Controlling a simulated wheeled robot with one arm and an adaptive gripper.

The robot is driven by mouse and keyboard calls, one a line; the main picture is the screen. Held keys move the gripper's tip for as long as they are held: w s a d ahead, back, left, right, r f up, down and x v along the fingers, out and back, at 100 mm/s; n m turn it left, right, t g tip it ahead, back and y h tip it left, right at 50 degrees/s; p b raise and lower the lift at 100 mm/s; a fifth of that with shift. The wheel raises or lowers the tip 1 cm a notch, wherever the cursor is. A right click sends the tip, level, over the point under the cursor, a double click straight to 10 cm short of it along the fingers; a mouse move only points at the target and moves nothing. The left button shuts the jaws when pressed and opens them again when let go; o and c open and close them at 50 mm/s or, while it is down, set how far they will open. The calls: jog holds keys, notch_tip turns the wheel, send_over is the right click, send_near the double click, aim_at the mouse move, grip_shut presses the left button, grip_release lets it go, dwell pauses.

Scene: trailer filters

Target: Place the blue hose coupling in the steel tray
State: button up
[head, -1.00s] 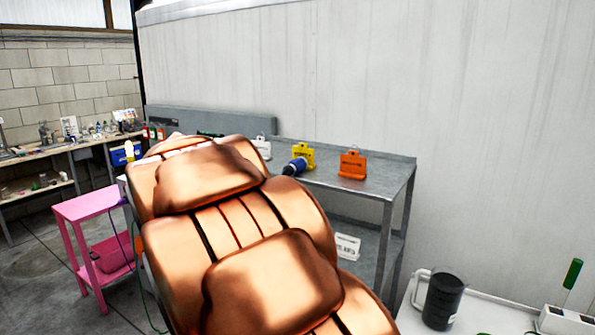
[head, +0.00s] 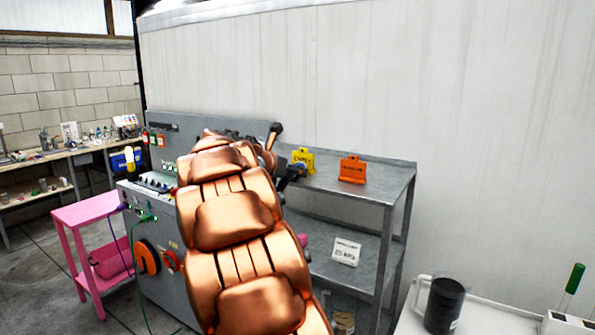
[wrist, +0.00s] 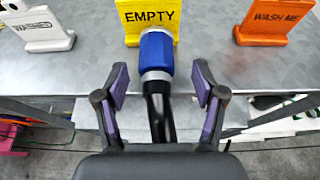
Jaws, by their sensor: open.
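The blue hose coupling (wrist: 157,52) lies at the front edge of the grey metal bench top, just before the yellow "EMPTY" sign (wrist: 147,15). It has a silver ring and a black end that points toward me, past the edge. In the head view only a small blue part (head: 300,167) shows by my gripper. My gripper (wrist: 161,80) is open, its purple-padded fingers on either side of the coupling's silver ring and black end, apart from them. I cannot make out a steel tray in either view.
An orange "WASH ME" sign (wrist: 262,22) stands right of the yellow one and a white sign (wrist: 40,28) left. A lower shelf holds a white label (head: 346,252). A grey control cabinet (head: 165,295) and pink cart (head: 85,210) stand left. A dark mug (head: 443,306) stands at lower right.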

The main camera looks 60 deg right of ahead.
jog(key=x, duration=0.3)
jog(key=p+x, duration=0.1)
jog(key=shift+w+d+r, duration=0.15)
jog(key=shift+w+d, duration=0.05)
jog(key=shift+d, duration=0.3)
grip_shut()
jog(key=shift+r, duration=1.75)
jog(key=s+a+r+b, duration=0.1)
jog(key=s+a+b, duration=0.2)
jog(key=a, duration=1.2)
jog(key=shift+s+r, duration=0.25)
jog(key=shift+s, duration=0.9)
